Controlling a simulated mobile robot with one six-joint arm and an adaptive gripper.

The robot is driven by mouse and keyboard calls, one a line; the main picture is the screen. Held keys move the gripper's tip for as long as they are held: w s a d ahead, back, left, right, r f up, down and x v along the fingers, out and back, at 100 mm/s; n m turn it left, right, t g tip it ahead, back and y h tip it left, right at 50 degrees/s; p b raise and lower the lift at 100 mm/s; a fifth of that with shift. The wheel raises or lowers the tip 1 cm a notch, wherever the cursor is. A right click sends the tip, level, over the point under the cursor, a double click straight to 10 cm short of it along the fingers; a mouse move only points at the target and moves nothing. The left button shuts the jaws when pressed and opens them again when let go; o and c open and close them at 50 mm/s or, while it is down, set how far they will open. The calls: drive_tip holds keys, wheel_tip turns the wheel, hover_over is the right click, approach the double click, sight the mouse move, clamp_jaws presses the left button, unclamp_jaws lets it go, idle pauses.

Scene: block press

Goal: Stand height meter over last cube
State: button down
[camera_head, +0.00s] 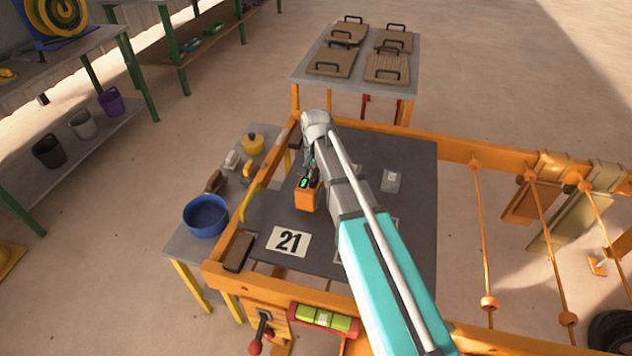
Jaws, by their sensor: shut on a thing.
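An orange device with a small green display, which looks like the height meter (306,196), is upright at the dark tabletop (415,250). My gripper (312,171) is shut on its top. I cannot tell whether the meter touches the surface or hangs just above it. A light grey cube (391,180) sits on the tabletop to the right of my arm, apart from the meter. My arm hides part of the tabletop. No cube is visible under the meter.
An orange frame (436,154) edges the tabletop. A side table at left holds a blue bowl (206,215) and a yellow pot (253,144). Boards with handles (387,68) lie on a back table.

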drive_tip(key=shift+f+b, duration=0.8)
drive_tip(key=shift+f, duration=0.3)
drive_tip(key=shift+f, duration=0.1)
drive_tip(key=c, duration=0.5)
unclamp_jaws()
drive_tip(key=shift+c, duration=0.2)
wheel_tip(320, 180, up, 12)
drive_tip(key=p, duration=1.2)
drive_tip(key=s+d+n, duration=0.4)
drive_tip(key=s+d, duration=0.9)
drive_tip(key=s, duration=0.4)
drive_tip(key=shift+s+d, duration=0.25)
drive_tip(key=shift+s, duration=0.1)
idle(1.1)
